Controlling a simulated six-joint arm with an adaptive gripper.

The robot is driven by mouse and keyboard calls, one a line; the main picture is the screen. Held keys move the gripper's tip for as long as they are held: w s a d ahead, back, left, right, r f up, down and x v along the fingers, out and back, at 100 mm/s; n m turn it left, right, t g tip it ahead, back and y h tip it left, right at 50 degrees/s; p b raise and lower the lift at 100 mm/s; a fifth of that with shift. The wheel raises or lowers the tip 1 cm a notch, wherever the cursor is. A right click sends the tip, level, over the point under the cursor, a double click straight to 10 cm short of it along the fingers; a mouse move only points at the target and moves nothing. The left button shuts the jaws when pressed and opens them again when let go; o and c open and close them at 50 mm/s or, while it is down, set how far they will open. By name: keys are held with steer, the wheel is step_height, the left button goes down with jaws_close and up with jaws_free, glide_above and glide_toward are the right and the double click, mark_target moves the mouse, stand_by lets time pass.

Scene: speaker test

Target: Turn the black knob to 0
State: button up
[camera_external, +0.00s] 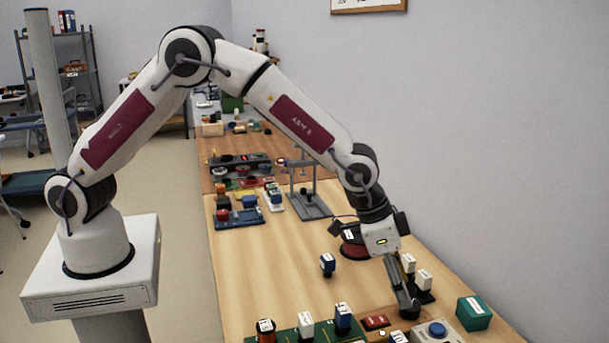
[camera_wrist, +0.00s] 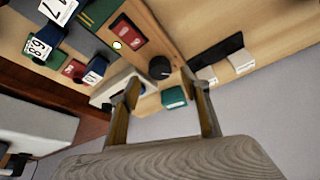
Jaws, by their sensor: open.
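The black knob (camera_wrist: 159,68) is round and dark and shows in the wrist view just beyond my fingertips, near the middle of the picture. A small pale mark shows on it, but I cannot read any number or pointer position. My gripper (camera_wrist: 165,84) is open, with one finger on each side and a gap between them. The knob appears slightly beyond this gap; I cannot tell whether a finger touches it. In the external view my gripper (camera_external: 404,300) points down low over the table's right side, and I cannot separate the knob from the dark fingertips there.
A grey box with a blue button (camera_external: 436,328) and a green box (camera_external: 474,313) stand close to my gripper.

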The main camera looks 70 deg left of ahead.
mark_target(410, 309)
steer(key=shift+x, duration=2.25)
steer(key=c, duration=1.1)
